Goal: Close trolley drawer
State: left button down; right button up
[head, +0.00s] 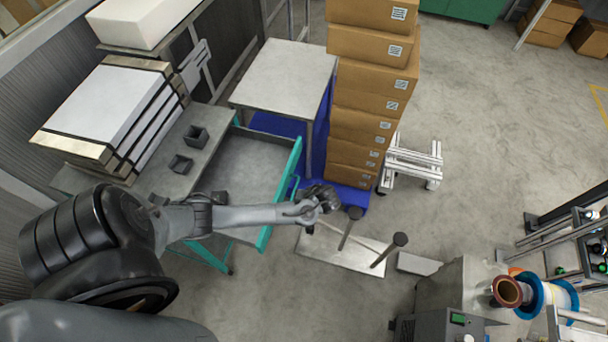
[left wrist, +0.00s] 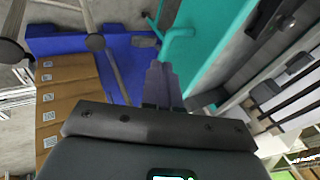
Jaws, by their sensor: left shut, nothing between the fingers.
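The trolley (head: 215,125) stands at the left with a grey top. Its drawer (head: 250,165) is pulled out to the right, with a grey inside and a teal front (head: 286,175). My left gripper (head: 328,200) is past the outer side of the drawer front, with my forearm crossing over the drawer. In the left wrist view its fingers (left wrist: 160,78) are shut and empty, close to the bar; I cannot tell whether they touch. My right gripper is not in view.
A tall stack of cardboard boxes (head: 370,100) stands on a blue base (head: 345,198) just beyond the gripper. A plate with two upright posts (head: 350,262) lies on the floor at right. A grey table (head: 285,75) stands behind the drawer.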

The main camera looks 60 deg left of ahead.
pick_arm(q)
jog(key=w+a+t+y+b, duration=0.1)
jog(key=w+a+b, duration=0.2)
jog(key=w+a, duration=0.35)
jog(key=b, duration=0.2)
send_near(294, 168)
notch_tip(294, 168, down, 4)
jog(key=a, duration=0.2)
jog(key=shift+s+a+f+n+t, duration=0.1)
jog(key=shift+s+a+n+t, duration=0.2)
jog(key=shift+a+n+t, duration=0.1)
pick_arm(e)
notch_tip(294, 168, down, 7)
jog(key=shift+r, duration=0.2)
